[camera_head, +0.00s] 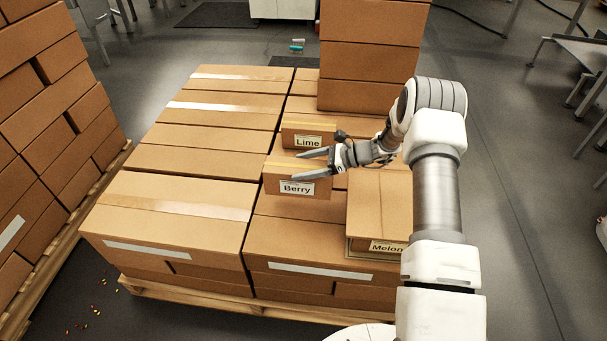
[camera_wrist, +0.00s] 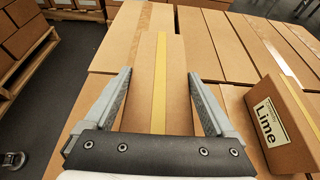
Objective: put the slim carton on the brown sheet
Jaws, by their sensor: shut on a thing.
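My gripper (camera_head: 310,166) is shut on the slim carton labelled Berry (camera_head: 273,184), with one finger along each side. In the wrist view, that carton (camera_wrist: 142,92) with its yellow tape strip lies between the fingers of my gripper (camera_wrist: 159,76). I cannot tell whether it touches the boxes below. Another small carton labelled Lime (camera_head: 308,128) stands just behind it, and shows at the right in the wrist view (camera_wrist: 284,125). A carton labelled Melon (camera_head: 375,205) stands front right, partly behind my arm. A thin edge (camera_head: 350,247) shows beneath it, possibly the brown sheet; most is hidden.
Large taped boxes (camera_head: 165,190) form a broad flat layer on a wooden pallet (camera_head: 200,302). A taller box stack (camera_head: 370,55) rises at the back right. Another loaded pallet (camera_head: 45,110) stands left. The layer's left part is clear.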

